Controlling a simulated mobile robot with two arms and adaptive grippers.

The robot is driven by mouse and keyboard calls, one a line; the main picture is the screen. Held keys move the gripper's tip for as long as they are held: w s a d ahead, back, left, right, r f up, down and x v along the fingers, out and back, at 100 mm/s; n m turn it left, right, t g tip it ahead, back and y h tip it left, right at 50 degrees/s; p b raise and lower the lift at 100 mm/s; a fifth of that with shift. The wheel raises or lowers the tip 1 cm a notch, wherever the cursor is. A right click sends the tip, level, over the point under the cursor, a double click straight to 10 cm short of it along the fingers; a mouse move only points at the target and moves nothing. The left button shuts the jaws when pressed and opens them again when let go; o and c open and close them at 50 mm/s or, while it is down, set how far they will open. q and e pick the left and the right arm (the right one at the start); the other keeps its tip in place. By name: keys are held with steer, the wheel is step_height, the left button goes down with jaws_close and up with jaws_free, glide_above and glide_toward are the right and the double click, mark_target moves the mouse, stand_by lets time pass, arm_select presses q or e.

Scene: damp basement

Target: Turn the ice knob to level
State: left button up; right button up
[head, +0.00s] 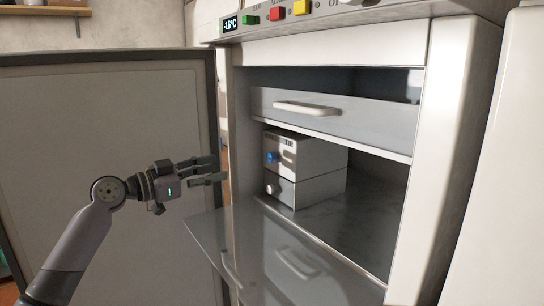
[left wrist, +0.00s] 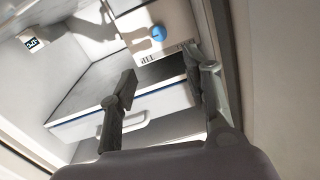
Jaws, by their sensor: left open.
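A small pale box (head: 315,162) stands on the left inside the open freezer compartment. Its front has a blue knob (head: 271,156) above and a pale knob (head: 270,189) below. In the left wrist view, the blue knob (left wrist: 158,33) shows at the top on the box face, beside a shadow. My left gripper (head: 212,171) is open and empty, to the left of the box and apart from it, level with the space between the knobs. Its two spread fingers (left wrist: 165,76) also show in the left wrist view. The knobs' level marks are too small to read. My right gripper is not in view.
The open freezer door (head: 110,110) fills the left. A drawer (head: 345,118) with a white handle sits above the box. A clear flap (head: 270,255) juts out below the compartment. A control panel (head: 300,20) with coloured buttons tops the freezer. Right of the box is empty shelf.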

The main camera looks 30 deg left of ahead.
mark_target(269, 158)
arm_select(q)
steer(key=p+x, duration=0.2)
steer(key=x, duration=0.2)
steer(key=p+x, duration=0.2)
steer(key=x, duration=0.2)
steer(key=p+x, duration=0.2)
steer(key=x, duration=0.2)
steer(key=shift+r+p, duration=0.3)
steer(key=shift+r, duration=0.05)
steer(key=x, duration=0.1)
steer(key=p+x, duration=0.1)
steer(key=x, duration=0.1)
steer(key=shift+w+d+f, duration=0.2)
steer(key=shift+w+f, duration=0.05)
steer(key=shift+w+d, duration=0.1)
steer(key=shift+w, duration=0.1)
steer(key=shift+f, duration=0.15)
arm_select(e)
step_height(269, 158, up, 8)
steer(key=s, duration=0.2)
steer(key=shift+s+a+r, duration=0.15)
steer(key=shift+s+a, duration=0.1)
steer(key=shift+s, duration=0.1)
arm_select(q)
steer(key=shift+c, duration=0.2)
steer(key=c, duration=0.7)
jaws_close()
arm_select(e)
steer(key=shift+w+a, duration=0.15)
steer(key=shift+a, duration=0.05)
